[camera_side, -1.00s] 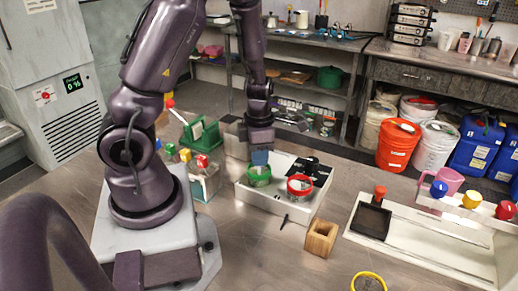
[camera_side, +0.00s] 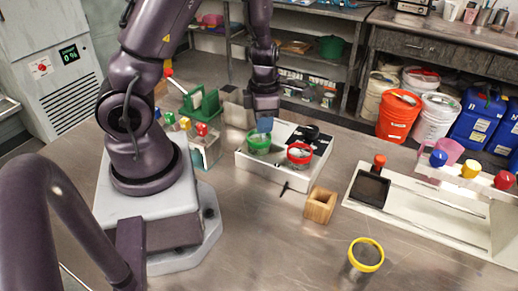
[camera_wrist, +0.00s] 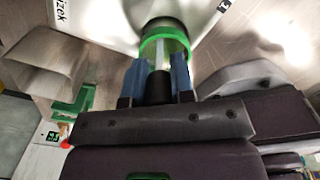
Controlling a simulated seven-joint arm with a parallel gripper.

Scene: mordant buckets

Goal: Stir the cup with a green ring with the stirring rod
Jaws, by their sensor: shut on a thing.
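The cup with a green ring (camera_side: 258,147) stands in the white tray (camera_side: 262,179). In the wrist view its green ring (camera_wrist: 166,31) is just beyond my fingertips. My gripper (camera_side: 265,125) is above this cup, with its blue fingers (camera_wrist: 157,78) shut on the stirring rod. The rod's black grip (camera_wrist: 157,90) sits between the fingers, and its pale shaft (camera_wrist: 160,55) reaches into the cup's ring. The rod's lower end is hidden in the cup. In the side view the rod is too hidden to make out.
A cup with a red ring (camera_side: 299,155) stands close by in the same tray. A wooden block (camera_side: 320,206) and a cup with a yellow ring (camera_side: 366,255) stand on the bench in front. A green rack (camera_side: 203,106) is to the left.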

